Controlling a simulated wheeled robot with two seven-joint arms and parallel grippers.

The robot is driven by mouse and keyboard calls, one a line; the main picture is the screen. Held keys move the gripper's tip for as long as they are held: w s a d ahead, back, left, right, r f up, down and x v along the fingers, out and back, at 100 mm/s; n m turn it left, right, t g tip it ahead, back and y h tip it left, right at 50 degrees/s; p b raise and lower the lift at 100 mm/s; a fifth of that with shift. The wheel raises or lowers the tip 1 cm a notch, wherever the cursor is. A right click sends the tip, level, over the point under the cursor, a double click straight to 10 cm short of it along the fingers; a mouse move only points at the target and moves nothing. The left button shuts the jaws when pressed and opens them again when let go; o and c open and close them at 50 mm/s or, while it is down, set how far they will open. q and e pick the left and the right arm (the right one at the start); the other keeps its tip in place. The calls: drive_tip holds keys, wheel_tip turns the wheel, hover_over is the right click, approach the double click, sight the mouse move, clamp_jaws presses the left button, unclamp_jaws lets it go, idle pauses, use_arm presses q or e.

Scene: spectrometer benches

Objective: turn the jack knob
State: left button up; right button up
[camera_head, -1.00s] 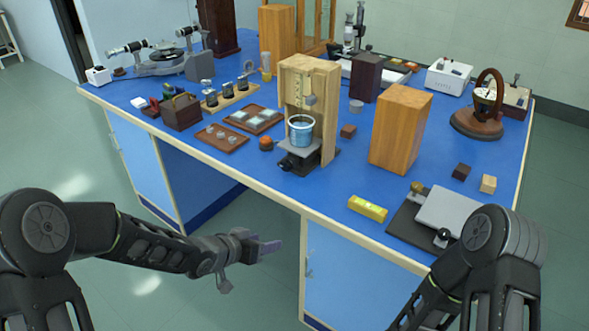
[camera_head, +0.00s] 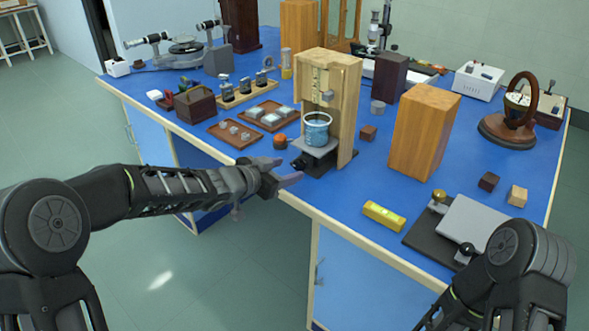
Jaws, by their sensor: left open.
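A small lab jack (camera_head: 317,164) with a dark base and a light top plate stands in a wooden frame (camera_head: 345,110) near the front edge of the bench. A glass beaker of blue liquid (camera_head: 316,130) sits on its plate. The jack's black knob (camera_head: 299,163) faces the front left. My left gripper (camera_head: 286,172) is open, just in front and left of the knob at the bench edge; I cannot tell if a finger touches it. My right arm shows at the lower right, but its gripper is out of view.
An orange-topped round object (camera_head: 280,142) stands just left of the jack. Trays with small pieces (camera_head: 232,139) lie farther left. A tall wooden block (camera_head: 424,132) stands to the right, with a yellow level (camera_head: 384,215) in front of it. The bench's front edge (camera_head: 330,224) runs below my left gripper.

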sight(297, 167)
use_arm(q)
drive_tip(key=x, duration=0.4)
drive_tip(key=shift+w+d+f, duration=0.1)
drive_tip(key=shift+w, duration=0.05)
drive_tip(key=shift+c, duration=0.4)
clamp_jaws()
